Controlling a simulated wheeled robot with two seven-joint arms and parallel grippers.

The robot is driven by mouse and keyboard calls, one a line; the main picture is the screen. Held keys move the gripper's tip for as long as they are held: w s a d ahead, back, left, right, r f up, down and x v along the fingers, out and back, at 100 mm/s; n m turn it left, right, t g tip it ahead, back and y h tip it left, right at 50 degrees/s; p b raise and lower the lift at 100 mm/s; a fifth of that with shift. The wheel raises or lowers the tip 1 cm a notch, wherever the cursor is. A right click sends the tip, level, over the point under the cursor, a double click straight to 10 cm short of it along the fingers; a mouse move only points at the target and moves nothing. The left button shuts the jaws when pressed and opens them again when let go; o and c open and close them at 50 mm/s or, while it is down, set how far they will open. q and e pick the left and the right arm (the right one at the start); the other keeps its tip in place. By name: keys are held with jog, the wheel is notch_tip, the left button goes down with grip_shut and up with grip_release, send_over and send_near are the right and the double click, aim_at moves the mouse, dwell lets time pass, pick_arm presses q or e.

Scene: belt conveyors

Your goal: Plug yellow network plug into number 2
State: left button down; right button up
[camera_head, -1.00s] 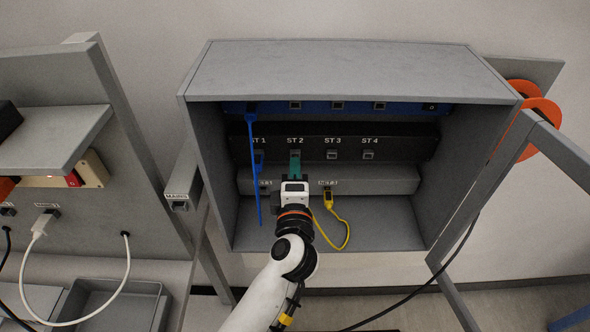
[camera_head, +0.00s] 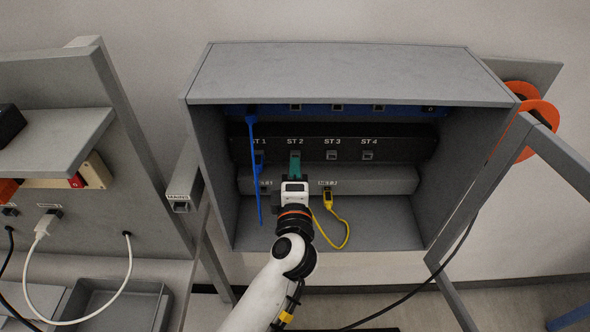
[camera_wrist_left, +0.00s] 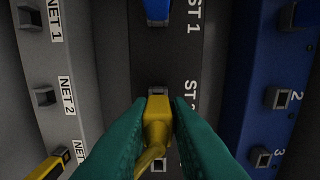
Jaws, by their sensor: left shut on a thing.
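My left gripper (camera_head: 295,163), with green fingers, is in front of the black ST panel (camera_head: 400,141) at ST 2. In the wrist view its fingers (camera_wrist_left: 157,125) are shut on the yellow network plug (camera_wrist_left: 157,108). The plug's front is at the ST 2 port (camera_wrist_left: 157,91); I cannot tell whether it is seated. In the head view the gripper hides this plug. The blue switch has a port marked 2 (camera_wrist_left: 277,97). My right gripper is not in view.
A blue cable (camera_head: 256,180) hangs at the left of the open grey cabinet (camera_head: 345,72). A blue plug (camera_wrist_left: 156,10) sits at ST 1. The cabinet's side walls and the door frame (camera_head: 490,185) bound the space. The cabinet floor is mostly clear at right.

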pick_arm(q)
jog(key=shift+w, duration=0.6)
dwell(0.6)
jog(key=c, duration=1.3)
grip_release()
jog(key=shift+o, duration=0.2)
jog(key=shift+s+f, duration=0.1)
jog(key=shift+s, duration=0.45)
jog(key=s+b, duration=0.2)
jog(key=s, duration=0.9)
